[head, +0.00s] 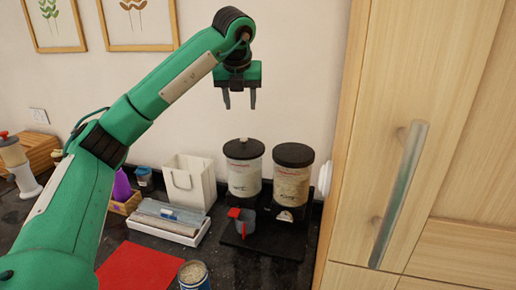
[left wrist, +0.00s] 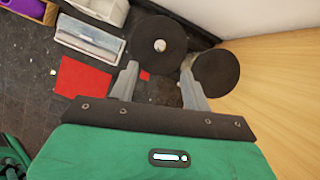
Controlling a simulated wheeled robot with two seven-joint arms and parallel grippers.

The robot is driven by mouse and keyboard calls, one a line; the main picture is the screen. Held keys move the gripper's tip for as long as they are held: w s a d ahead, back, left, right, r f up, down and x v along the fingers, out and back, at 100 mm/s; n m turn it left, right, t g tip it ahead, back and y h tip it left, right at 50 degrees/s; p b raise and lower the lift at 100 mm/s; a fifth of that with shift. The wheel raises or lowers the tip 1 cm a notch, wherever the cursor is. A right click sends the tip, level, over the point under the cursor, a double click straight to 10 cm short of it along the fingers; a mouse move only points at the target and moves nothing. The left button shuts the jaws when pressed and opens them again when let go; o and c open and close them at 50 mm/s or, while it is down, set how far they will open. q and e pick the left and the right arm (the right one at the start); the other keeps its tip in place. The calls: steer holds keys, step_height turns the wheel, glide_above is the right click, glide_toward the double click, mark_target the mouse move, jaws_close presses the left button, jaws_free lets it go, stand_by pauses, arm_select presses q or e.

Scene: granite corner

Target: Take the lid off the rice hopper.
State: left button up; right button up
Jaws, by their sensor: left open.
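Two hoppers stand side by side on the dark counter. The left hopper (head: 245,178) is pale with a black lid (head: 244,149) that has a light knob. The right hopper (head: 292,185) holds beige contents under a flat black lid (head: 293,154). I cannot read their labels, so which holds rice is unclear. My left gripper (head: 240,100) is open and empty, pointing down above the left hopper, clear of its lid. In the left wrist view, the knobbed lid (left wrist: 172,32) lies just beyond my fingertips (left wrist: 160,70), and the other lid (left wrist: 218,73) is to the right.
A cup with a red handle (head: 248,216) is in front of the left hopper. A wooden cabinet (head: 385,150) closes off the right side.

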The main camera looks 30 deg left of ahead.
arm_select(q)
steer(key=p, duration=0.2)
glide_toward(244, 139)
steer(key=a+f, duration=0.1)
steer(key=shift+w+p+x, duration=0.15)
steer(key=shift+p+x, duration=0.2)
steer(key=shift+x, duration=0.4)
steer(key=shift+w+p+x, duration=0.15)
steer(key=shift+p+x, duration=0.15)
steer(key=shift+x, duration=0.45)
steer(key=p+x, duration=0.1)
steer(key=x, duration=0.1)
steer(key=p+x, duration=0.1)
steer(key=x, duration=0.1)
steer(key=shift+d+p, duration=0.2)
steer(key=shift+p, duration=0.1)
steer(key=shift+f, duration=0.3)
arm_select(e)
step_height(244, 139, up, 6)
steer(key=s, duration=0.2)
steer(key=shift+s+d, duration=0.25)
steer(key=shift+s, duration=0.1)
arm_select(q)
steer(key=shift+c, duration=0.2)
jaws_close()
arm_select(e)
steer(key=shift+w+a, duration=0.1)
steer(key=shift+a, duration=0.05)
